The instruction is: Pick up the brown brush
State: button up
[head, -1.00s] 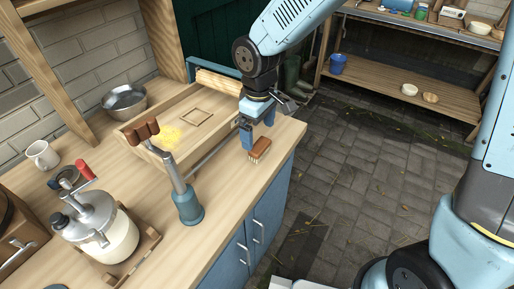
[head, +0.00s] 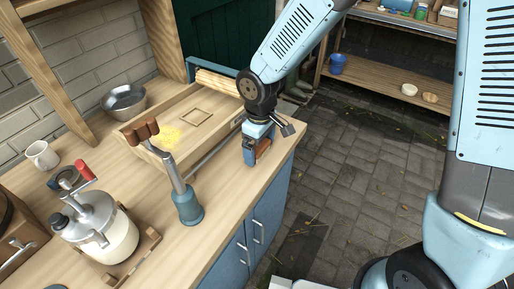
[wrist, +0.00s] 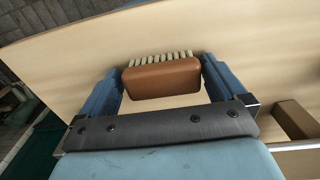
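The brown brush (wrist: 162,79) lies on the wooden counter (head: 225,215) near its right edge, its pale bristles showing along one side in the wrist view. My gripper (wrist: 161,86) is open, with one blue finger on each side of the brush. A small gap shows between the brush and each finger. In the head view my gripper (head: 254,157) is low at the counter and hides most of the brush (head: 263,146).
A blue-based tool with a wooden handle (head: 187,205) stands to the left.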

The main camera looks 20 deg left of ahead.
jog(key=c, duration=0.8)
jog(key=shift+o, duration=0.2)
jog(key=shift+r, duration=0.55)
notch_tip(320, 180, up, 3)
jog(key=shift+s+d+f, duration=0.1)
jog(key=shift+f, duration=0.1)
jog(key=s+d+r, duration=0.9)
jog(key=d, duration=0.1)
jog(key=shift+d+r, duration=0.15)
jog(key=shift+r, duration=0.05)
